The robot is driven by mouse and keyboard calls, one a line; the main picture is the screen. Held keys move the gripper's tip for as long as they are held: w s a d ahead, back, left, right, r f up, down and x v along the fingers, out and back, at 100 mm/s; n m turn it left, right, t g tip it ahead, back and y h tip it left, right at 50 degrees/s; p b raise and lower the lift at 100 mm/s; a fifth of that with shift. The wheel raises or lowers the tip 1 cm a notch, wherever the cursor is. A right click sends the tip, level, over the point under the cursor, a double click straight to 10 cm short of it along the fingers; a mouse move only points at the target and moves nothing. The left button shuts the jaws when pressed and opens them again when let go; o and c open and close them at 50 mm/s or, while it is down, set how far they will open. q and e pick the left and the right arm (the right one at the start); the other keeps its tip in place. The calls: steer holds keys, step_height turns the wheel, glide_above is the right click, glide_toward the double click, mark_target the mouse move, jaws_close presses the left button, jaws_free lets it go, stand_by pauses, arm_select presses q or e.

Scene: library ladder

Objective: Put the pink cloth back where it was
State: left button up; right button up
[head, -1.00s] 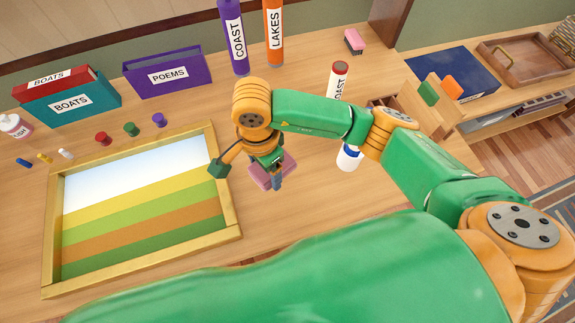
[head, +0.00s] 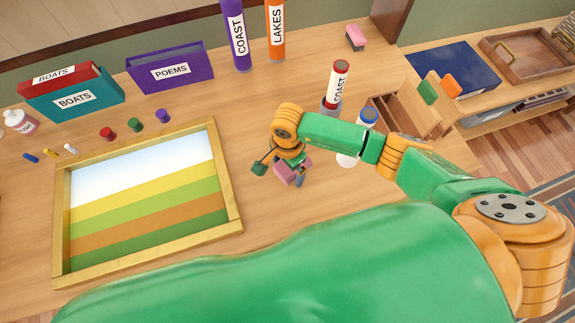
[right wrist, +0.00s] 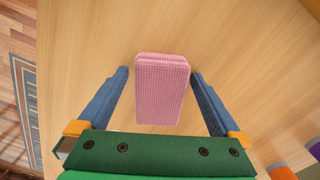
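The pink cloth (head: 284,172) is a small folded pad, partly hidden by my right gripper in the head view. In the right wrist view the cloth (right wrist: 162,92) sits between the two blue fingers of my right gripper (right wrist: 160,72), its waffle-textured face toward the camera. My right gripper (head: 292,178) is over the wooden desk, right of the framed striped picture. Whether the cloth touches the desk is hard to tell. My left gripper is out of view.
A framed striped picture (head: 233,205) lies left of the gripper. A pink-and-dark brush (head: 356,38) lies at the back. Bare desk (head: 235,110) lies behind the gripper.

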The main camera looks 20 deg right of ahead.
steer(key=shift+r, duration=0.3)
step_height(320, 180, up, 12)
steer(key=b, duration=0.1)
steer(key=shift+f, duration=0.15)
